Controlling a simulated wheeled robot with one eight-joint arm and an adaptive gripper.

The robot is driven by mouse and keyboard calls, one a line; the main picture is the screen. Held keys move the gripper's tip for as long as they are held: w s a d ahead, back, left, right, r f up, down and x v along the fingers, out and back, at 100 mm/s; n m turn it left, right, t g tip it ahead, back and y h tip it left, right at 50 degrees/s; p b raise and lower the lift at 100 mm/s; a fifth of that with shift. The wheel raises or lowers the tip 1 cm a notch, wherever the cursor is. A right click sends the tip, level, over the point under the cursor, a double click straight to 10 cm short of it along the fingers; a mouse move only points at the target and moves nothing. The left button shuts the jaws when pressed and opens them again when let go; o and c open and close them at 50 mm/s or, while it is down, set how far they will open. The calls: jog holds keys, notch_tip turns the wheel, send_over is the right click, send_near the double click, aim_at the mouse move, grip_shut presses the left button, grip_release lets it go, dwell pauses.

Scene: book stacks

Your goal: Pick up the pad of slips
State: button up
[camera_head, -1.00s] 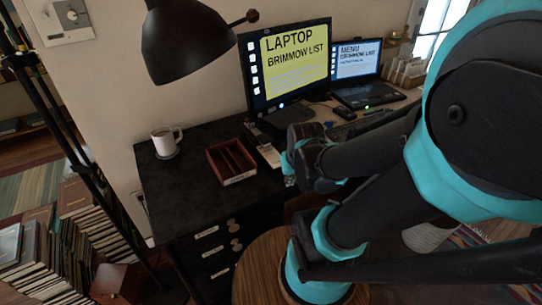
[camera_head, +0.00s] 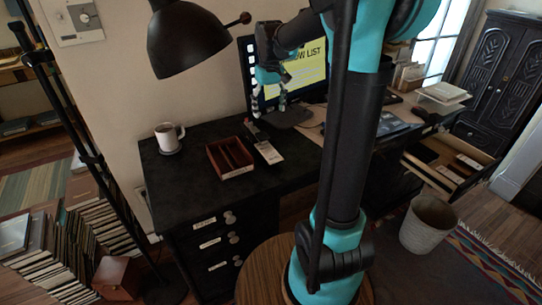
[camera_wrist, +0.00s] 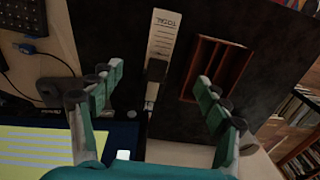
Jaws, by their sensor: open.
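The pad of slips, a narrow white pad (camera_head: 269,152) with printed lines, lies on the black desk (camera_head: 190,185), just right of a reddish-brown tray. In the wrist view the pad (camera_wrist: 162,40) shows the word TOTAL, and a dark object (camera_wrist: 156,69) covers part of its middle. My gripper (camera_head: 269,104) is open and empty, in front of the monitor and above the back of the desk. In the wrist view my gripper's fingers (camera_wrist: 158,82) stand wide apart, with the pad between and beyond them. They appear clear of it.
The divided tray (camera_head: 237,174) sits close to the pad. A white mug (camera_head: 167,137) stands at the left, below a black lamp (camera_head: 187,40). The monitor (camera_head: 306,70) is right behind my gripper. An open drawer (camera_head: 447,170) and a bin (camera_head: 428,225) are at the right.

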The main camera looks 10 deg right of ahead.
aim_at(268, 151)
jog(key=f, duration=1.6)
jog(key=shift+w+a+f, duration=0.2)
jog(key=shift+f, duration=0.2)
jog(key=c, duration=1)
jog(key=shift+r, duration=0.2)
